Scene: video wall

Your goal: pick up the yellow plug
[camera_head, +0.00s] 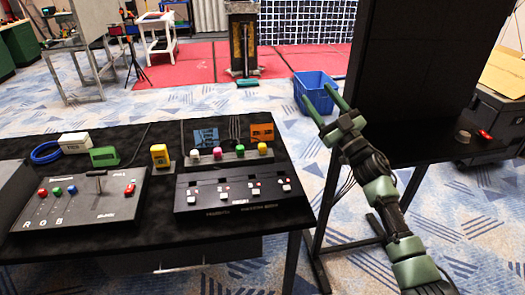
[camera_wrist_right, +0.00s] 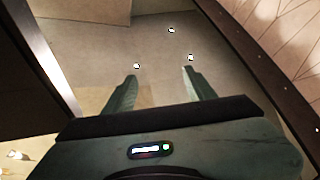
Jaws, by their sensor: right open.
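A small yellow plug (camera_head: 160,156) stands upright on the black table, between a green block and a row of coloured knobs. My right gripper (camera_head: 315,91) is open and empty, held up beyond the table's right edge, well to the right of the plug and apart from it. Its two green fingers also show spread in the right wrist view (camera_wrist_right: 159,74), with nothing between them. The plug does not show in the wrist view. My left gripper is not in view.
Around the plug are a green block (camera_head: 104,156), a white block (camera_head: 74,143), an orange block (camera_head: 262,131), a lever panel (camera_head: 75,205) and a button panel (camera_head: 215,205). A tall black panel (camera_head: 415,60) rises behind my right arm. A blue bin (camera_head: 313,90) stands on the floor.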

